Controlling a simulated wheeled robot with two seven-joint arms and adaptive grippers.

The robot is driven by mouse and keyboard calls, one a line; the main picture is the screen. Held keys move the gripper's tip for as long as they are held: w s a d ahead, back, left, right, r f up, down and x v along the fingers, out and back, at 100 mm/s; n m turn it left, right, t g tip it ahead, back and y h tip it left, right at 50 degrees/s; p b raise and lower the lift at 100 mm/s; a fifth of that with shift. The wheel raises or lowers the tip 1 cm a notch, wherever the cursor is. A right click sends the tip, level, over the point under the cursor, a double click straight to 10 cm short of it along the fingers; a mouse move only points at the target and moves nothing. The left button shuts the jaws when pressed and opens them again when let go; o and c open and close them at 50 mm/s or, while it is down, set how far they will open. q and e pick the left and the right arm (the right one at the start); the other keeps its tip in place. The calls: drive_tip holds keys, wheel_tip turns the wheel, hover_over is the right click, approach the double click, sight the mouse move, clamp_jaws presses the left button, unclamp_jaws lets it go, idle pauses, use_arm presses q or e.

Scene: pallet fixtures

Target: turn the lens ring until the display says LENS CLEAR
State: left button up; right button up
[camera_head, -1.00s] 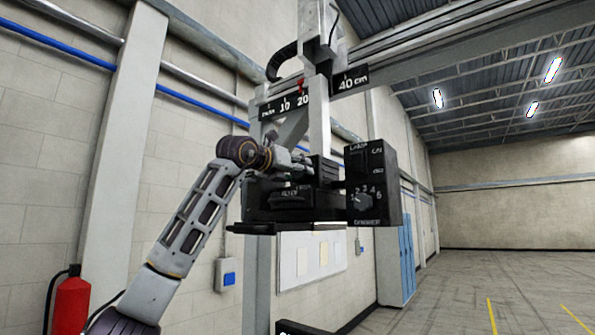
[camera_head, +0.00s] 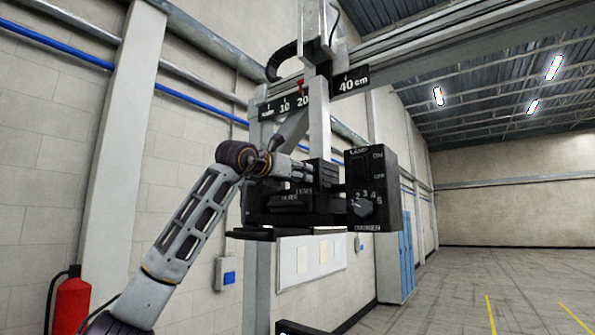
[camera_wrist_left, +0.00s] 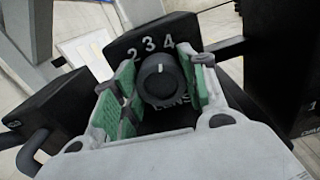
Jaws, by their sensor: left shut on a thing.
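The lens ring shows in the left wrist view as a round dark knob (camera_wrist_left: 158,82) with a white pointer line, above the word LENS. The numbers 2, 3 and 4 arc over it, and the line points up near the 3. My left gripper (camera_wrist_left: 163,88) is shut on the ring, its green pads on either side. In the head view my left gripper (camera_head: 312,172) reaches in from the left to the black unit (camera_head: 285,200); the ring is hidden there. I see no readable display text in either view. My right gripper is not in view.
A black box (camera_head: 386,170) with a switch and a second numbered knob (camera_head: 362,208) stands right of the gripper. A grey column (camera_head: 319,115) rises behind, with a cm scale (camera_head: 350,82). A red extinguisher (camera_head: 70,305) is at the lower left. The floor at right looks clear.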

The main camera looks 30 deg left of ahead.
use_arm(q)
drive_tip(key=shift+m+p, duration=0.45)
drive_tip(key=shift+m, duration=0.65)
drive_tip(key=o, duration=1)
drive_tip(key=shift+s, duration=0.15)
drive_tip(key=s, duration=0.7)
drive_tip(key=s+a, duration=0.1)
drive_tip(key=s, duration=0.3)
drive_tip(key=shift+s, duration=0.35)
